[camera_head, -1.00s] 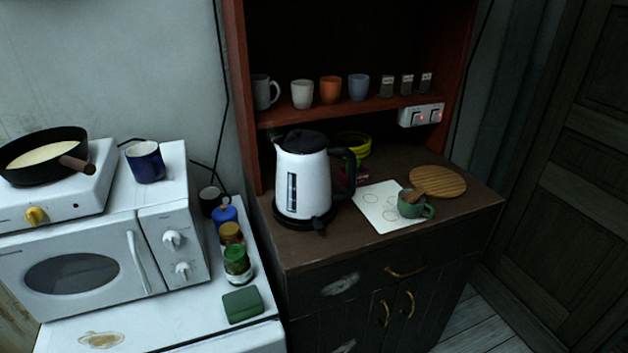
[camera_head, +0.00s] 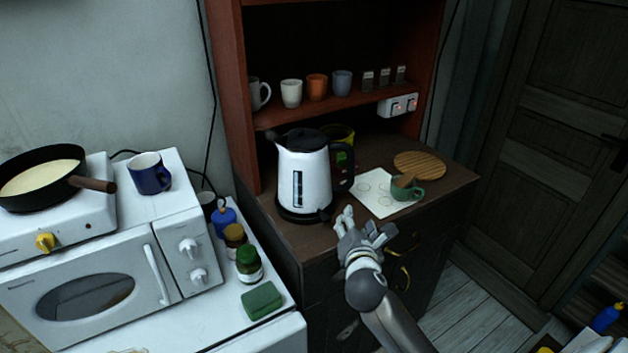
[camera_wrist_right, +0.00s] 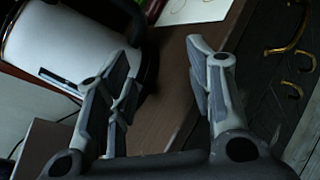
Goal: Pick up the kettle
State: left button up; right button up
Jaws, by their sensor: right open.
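The kettle (camera_head: 303,178) is white with a black lid, spout, handle and base. It stands upright on the dark cabinet top, its handle (camera_head: 341,172) toward the right. My right gripper (camera_head: 360,222) is in front of the cabinet's front edge, below and to the right of the kettle, apart from the handle. In the right wrist view the gripper (camera_wrist_right: 160,65) is open with nothing between its fingers, and the white kettle body (camera_wrist_right: 65,35) shows at upper left beyond the left finger. My left gripper is not in view.
A green mug (camera_head: 405,188) stands on a paper sheet (camera_head: 374,205) right of the kettle, near a round wooden board (camera_head: 419,165). A yellow-green bowl (camera_head: 339,132) is behind it. A shelf with several cups hangs above. A microwave (camera_head: 95,290) and jars stand to the left.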

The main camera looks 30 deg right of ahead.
aim_at(351, 164)
jog(key=w+d+r+n+t, duration=0.1)
jog(key=w+r+n, duration=0.1)
jog(key=w, duration=0.1)
jog(key=w+d+r+n, duration=0.2)
jog(key=w, duration=0.1)
jog(key=w+d+r+n+t+h+p, duration=0.1)
jog(key=w+r+n, duration=0.2)
jog(key=w, duration=0.1)
jog(key=shift+d+t, duration=0.2)
jog(key=shift+t, duration=0.1)
jog(key=shift+w+d, duration=0.2)
jog(key=shift+w, duration=0.1)
jog(key=shift+w+d, duration=0.15)
jog(key=shift+w, duration=0.1)
jog(key=p+x, duration=0.1)
jog(key=x, duration=0.2)
jog(key=shift+w+d+r, duration=0.2)
jog(key=shift+w, duration=0.15)
jog(key=shift+w+d, duration=0.15)
jog(key=shift+w, duration=0.2)
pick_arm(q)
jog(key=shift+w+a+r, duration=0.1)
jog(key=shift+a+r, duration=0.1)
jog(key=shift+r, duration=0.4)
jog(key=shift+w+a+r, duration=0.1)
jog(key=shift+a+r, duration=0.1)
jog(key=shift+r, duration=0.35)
pick_arm(e)
jog(key=shift+s, duration=0.1)
